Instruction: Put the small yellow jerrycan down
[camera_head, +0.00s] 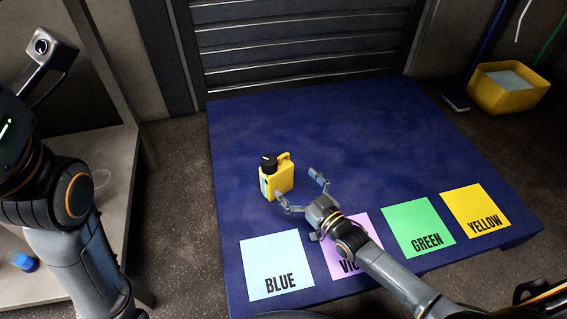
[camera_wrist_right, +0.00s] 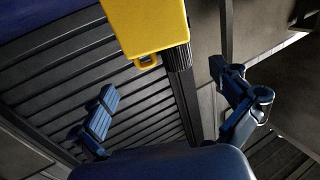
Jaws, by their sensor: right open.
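The small yellow jerrycan (camera_head: 284,178) has a black cap, a handle and a light-blue label edge. It appears to stand upright on the blue table (camera_head: 330,120), left of the middle. My right gripper (camera_head: 303,187) is open, with one finger close by the can's lower right side and the other off to its right. I cannot tell whether the near finger touches it. In the right wrist view the jerrycan (camera_wrist_right: 150,28) shows at the top, ahead of the spread fingers of the right gripper (camera_wrist_right: 165,88). My left arm is at the left; its gripper is not visible.
Coloured sheets lie along the table's front: blue (camera_head: 277,265), violet (camera_head: 345,235) partly under my right arm, green (camera_head: 418,226), yellow (camera_head: 475,210). A yellow bucket (camera_head: 510,88) stands on the floor at back right. The table's back and right are clear.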

